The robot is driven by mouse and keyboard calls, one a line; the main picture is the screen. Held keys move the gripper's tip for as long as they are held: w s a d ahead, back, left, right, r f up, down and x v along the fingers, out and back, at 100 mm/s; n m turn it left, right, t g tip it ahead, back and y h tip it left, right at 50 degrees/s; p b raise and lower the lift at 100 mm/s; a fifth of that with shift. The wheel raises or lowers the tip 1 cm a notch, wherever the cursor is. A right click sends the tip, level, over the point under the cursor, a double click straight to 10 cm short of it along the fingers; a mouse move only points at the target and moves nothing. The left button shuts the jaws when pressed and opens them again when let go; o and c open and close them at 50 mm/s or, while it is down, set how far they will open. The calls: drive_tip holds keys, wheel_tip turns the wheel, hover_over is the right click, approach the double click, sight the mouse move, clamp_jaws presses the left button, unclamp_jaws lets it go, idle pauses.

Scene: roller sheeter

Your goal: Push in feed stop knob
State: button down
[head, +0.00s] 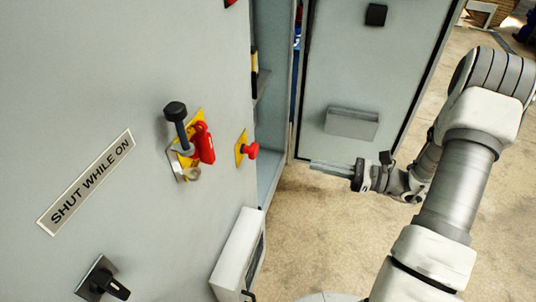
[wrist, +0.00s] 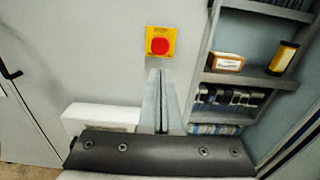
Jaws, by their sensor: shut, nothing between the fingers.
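A red round knob (head: 251,150) on a yellow plate stands out from the grey cabinet front, near its right edge. It also shows in the wrist view (wrist: 160,45), above the fingertips. No lettering is readable on it. My gripper (head: 313,166) is shut and empty, its long grey fingers pointing left toward the cabinet. In the head view the fingertips are to the right of the knob, with a gap between. In the wrist view the fingers (wrist: 158,73) reach up to just below the yellow plate and do not appear to touch the knob.
A black handle (head: 176,112) with a red padlock (head: 204,142) sits left of the knob. A black rotary switch (head: 103,280) is lower left. A pale box (head: 238,250) juts out below the knob. The open door (head: 368,75) and shelves (wrist: 251,80) stand on the right.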

sight(256, 151)
idle(0.3)
drive_tip(key=x, duration=1.3)
drive_tip(key=shift+a, duration=0.15)
drive_tip(key=shift+w+a, duration=0.25)
drive_tip(key=shift+a, duration=0.1)
